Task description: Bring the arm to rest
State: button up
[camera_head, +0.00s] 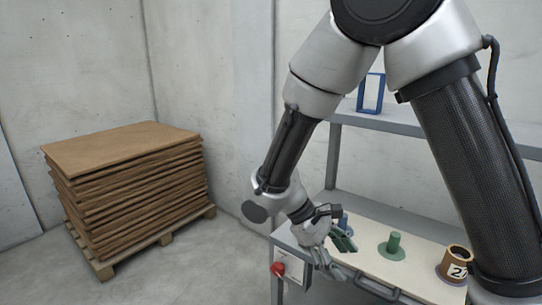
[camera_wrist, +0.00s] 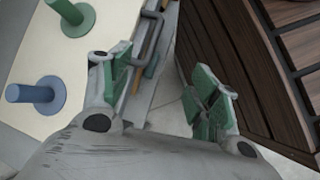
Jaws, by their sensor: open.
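My arm is bent over the workbench in the head view, its elbow at the top. My gripper (camera_head: 334,252) hangs at the left end of the bench's front edge. In the wrist view my gripper (camera_wrist: 165,95) shows its two green-padded fingers spread apart, with nothing between them. Below the gap are the bench edge and a strip of floor.
The bench top (camera_head: 365,258) carries a green peg (camera_head: 393,243), a blue peg (camera_wrist: 32,94) and a brown numbered roll (camera_head: 456,262). A red knob (camera_head: 278,269) is on the bench's left end. Stacked brown sheets (camera_head: 130,190) stand on a pallet. Dark wooden slats (camera_wrist: 265,60) lie right.

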jog(key=s+d+r+m+t+y, duration=0.3)
jog(key=s+d+r+m, duration=0.1)
jog(key=d+r, duration=0.6)
jog(key=s+d+r+m+t+y, duration=0.3)
jog(key=d+r+m, duration=0.3)
jog(key=d+r, duration=0.4)
jog(key=shift+s+d+r+t+y, duration=0.35)
jog(key=shift+s+y, duration=0.35)
jog(key=shift+s, duration=0.2)
